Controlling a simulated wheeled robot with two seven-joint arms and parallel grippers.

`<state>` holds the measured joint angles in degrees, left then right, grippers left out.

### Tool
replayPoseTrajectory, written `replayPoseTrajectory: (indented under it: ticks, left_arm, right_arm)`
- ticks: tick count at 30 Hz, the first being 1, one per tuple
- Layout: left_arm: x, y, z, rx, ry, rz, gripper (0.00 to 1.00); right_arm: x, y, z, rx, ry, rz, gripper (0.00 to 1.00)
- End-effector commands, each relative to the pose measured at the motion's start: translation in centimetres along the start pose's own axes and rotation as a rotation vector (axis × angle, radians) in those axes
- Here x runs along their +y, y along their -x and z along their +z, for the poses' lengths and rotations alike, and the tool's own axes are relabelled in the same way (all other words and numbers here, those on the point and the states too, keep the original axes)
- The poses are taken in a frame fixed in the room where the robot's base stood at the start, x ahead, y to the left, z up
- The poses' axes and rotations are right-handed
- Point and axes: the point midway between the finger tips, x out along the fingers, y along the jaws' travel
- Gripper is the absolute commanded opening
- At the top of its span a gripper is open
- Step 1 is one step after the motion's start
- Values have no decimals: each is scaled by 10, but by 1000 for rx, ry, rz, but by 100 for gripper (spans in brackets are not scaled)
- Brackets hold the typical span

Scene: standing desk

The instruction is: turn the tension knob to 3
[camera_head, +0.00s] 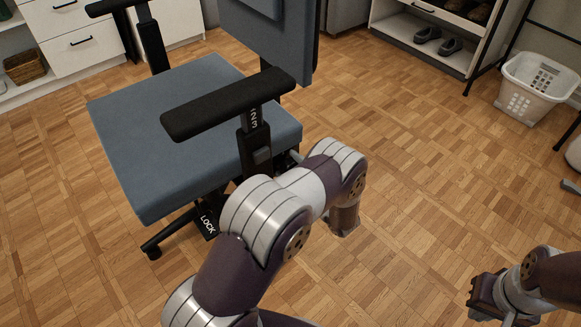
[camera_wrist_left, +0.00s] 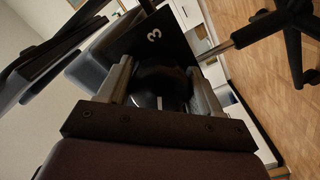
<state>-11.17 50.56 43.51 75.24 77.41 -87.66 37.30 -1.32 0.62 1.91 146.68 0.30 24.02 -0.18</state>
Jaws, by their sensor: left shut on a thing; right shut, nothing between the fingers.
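The tension knob (camera_wrist_left: 160,82) is a dark round knob under the office chair (camera_head: 165,130), seen in the left wrist view. A short white line shows on its near side. A black plate (camera_wrist_left: 172,45) beyond it carries a white "3"; other numbers are not readable there, and I cannot tell which number the line points to. My left gripper (camera_wrist_left: 160,88) is shut on the knob, one finger on each side. In the head view the knob and this gripper's fingers are hidden. My right gripper (camera_head: 486,297) is shut and empty at the lower right, away from the chair.
A black armrest (camera_head: 228,103) juts over the seat, its post marked with numbers. A white basket (camera_head: 537,85) stands at the far right. Drawers and a shoe shelf line the back. The wooden floor right of the chair is open.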

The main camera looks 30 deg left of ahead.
Motion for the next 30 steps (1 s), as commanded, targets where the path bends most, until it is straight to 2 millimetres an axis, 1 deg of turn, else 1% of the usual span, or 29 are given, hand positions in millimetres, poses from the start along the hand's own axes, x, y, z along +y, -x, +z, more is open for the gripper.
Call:
replayPoseTrajectory:
  ticks: [11, 12, 13, 14, 20, 23, 26, 29, 30]
  left_arm:
    - [0, 0, 1, -2, 5, -1, 34]
    - [0, 0, 1, -2, 5, -1, 70]
    - [0, 0, 1, -2, 5, -1, 80]
    - [0, 0, 1, -2, 5, -1, 86]
    - [0, 0, 0, -1, 5, 0, 86]
    - [0, 0, 1, 0, -35, 1, 86]
    - [-1, 0, 1, 0, -172, 1, 86]
    - [-3, 0, 2, 0, -403, 1, 86]
    - [-4, 0, 2, 0, -509, 0, 86]
  right_arm:
    - [0, 0, 0, 0, 0, 0, 0]
    - [0, 0, 0, 0, 0, 0, 0]
    - [0, 0, 0, 0, 0, 0, 0]
    - [0, 0, 0, 0, 0, 0, 0]
    - [0, 0, 0, 0, 0, 0, 0]
    - [0, -1, 0, 0, 0, 0, 0]
    - [0, -4, 0, 0, 0, 0, 0]
    - [0, -10, 1, 0, 0, 0, 0]
    - [0, -13, 2, 0, 0, 0, 0]
